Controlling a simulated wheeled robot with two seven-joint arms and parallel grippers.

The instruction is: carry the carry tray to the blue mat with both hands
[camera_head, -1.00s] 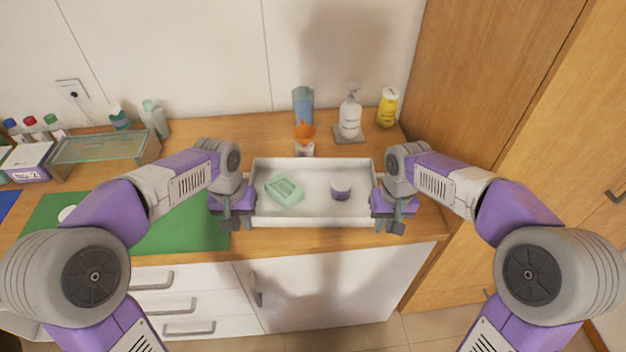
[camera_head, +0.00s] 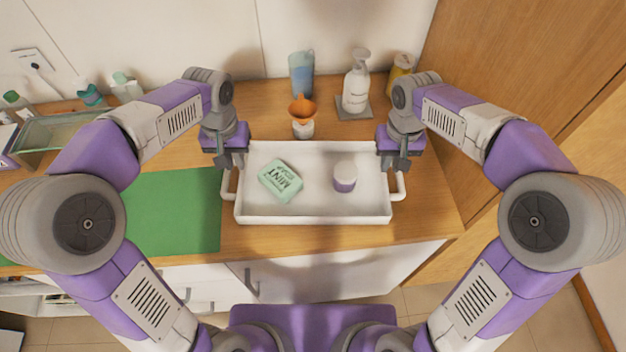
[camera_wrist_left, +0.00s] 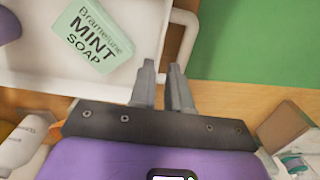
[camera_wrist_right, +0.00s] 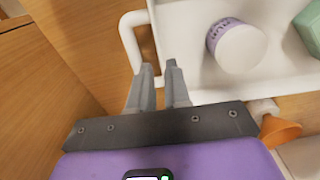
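The white carry tray (camera_head: 310,214) stands on the wooden counter in the head view, with a green mint soap box (camera_head: 281,180) and a small purple-and-white jar (camera_head: 344,178) inside. My left gripper (camera_head: 231,163) is at the far end of the left handle (camera_head: 228,186). My right gripper (camera_head: 397,163) is at the far end of the right handle (camera_head: 400,187). In the wrist views the left fingers (camera_wrist_left: 161,68) and right fingers (camera_wrist_right: 160,68) stand apart near the handles, not visibly clamped on them. No blue mat shows in the current views.
A green mat (camera_head: 175,212) lies left of the tray. Behind the tray stand an orange funnel (camera_head: 303,108) on a small bottle, a blue cup (camera_head: 301,72), a pump bottle (camera_head: 356,85) and a yellow bottle (camera_head: 402,66). A glass-topped box (camera_head: 60,132) stands at the left.

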